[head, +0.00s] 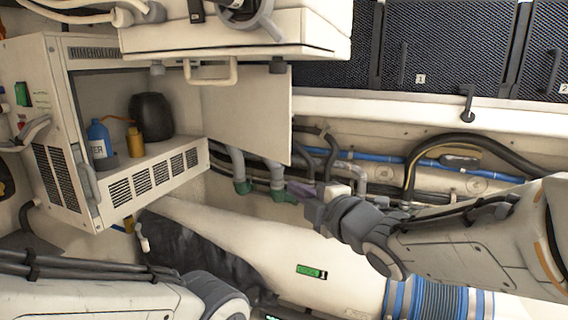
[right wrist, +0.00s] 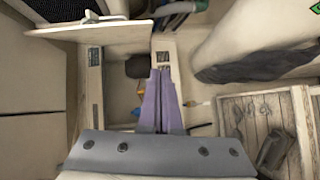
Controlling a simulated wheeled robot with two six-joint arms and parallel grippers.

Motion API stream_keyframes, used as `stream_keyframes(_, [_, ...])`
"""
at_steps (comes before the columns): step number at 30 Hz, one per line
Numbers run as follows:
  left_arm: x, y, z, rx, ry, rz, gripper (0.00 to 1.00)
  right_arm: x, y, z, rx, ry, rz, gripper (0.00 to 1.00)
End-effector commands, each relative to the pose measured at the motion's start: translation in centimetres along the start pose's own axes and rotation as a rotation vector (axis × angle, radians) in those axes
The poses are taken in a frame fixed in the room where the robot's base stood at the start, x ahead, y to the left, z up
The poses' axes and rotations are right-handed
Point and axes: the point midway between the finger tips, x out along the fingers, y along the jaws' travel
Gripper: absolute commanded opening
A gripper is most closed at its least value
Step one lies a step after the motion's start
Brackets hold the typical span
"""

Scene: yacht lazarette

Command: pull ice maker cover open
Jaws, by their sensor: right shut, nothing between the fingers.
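The ice maker (head: 58,95) is a cream cabinet with vents at the left of the head view. Its front is open and its inside shows. A flat pale panel, which looks like its cover (head: 250,112), stands swung out to the right of the opening. A pale handle (head: 212,74) is near its top left. The panel (right wrist: 90,34) and handle (right wrist: 100,17) also show in the right wrist view. My right gripper (head: 298,190) is shut and empty, just beyond the panel's lower right corner; its purple fingers (right wrist: 160,98) are together. My left gripper is out of view.
A blue bottle (head: 100,140), an orange jar (head: 135,142) and a dark barrel (head: 151,116) stand inside the cabinet. A cream unit (head: 225,30) overhangs above. Pipes and hoses (head: 350,155) run behind my right gripper. A large white duct (head: 250,240) lies below.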

Motion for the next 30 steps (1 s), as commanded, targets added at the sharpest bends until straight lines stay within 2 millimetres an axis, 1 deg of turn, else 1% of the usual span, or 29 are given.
stream_keyframes(1, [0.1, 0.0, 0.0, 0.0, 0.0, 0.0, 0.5, 0.0, 0.7, 0.1, -0.046, 0.015, 0.035, 0.0])
stream_keyframes(4, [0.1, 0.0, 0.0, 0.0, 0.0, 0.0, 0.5, -0.1, 1.8, 0.0, -0.108, 0.041, 0.082, 0.0])
stream_keyframes(7, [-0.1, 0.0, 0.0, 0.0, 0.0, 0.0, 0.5, 0.4, 2.3, -0.2, -0.13, 0.051, 0.098, 0.0])
stream_keyframes(10, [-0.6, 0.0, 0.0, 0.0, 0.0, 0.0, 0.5, 1.4, 2.5, -0.2, -0.13, 0.051, 0.097, 0.0])
stream_keyframes(14, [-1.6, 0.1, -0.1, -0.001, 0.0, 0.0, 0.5, 3.8, 2.8, -0.3, -0.127, 0.051, 0.096, 0.0])
stream_keyframes(18, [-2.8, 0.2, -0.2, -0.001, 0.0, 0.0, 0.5, 6.7, 3.2, -0.5, -0.126, 0.05, 0.096, 0.0])
stream_keyframes(23, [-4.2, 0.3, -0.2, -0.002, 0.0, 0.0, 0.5, 9.8, 3.4, -0.7, -0.126, 0.05, 0.095, 0.0])
stream_keyframes(25, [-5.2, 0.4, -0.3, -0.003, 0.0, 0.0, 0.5, 10.1, 3.8, 0.6, -0.127, 0.042, 0.095, 0.0])
stream_keyframes(27, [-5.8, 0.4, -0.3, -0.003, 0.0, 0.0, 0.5, 10.3, 3.8, 1.6, -0.127, 0.043, 0.095, 0.0])
stream_keyframes(30, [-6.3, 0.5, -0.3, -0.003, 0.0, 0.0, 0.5, 10.6, 3.9, 2.5, -0.127, 0.045, 0.097, 0.0])
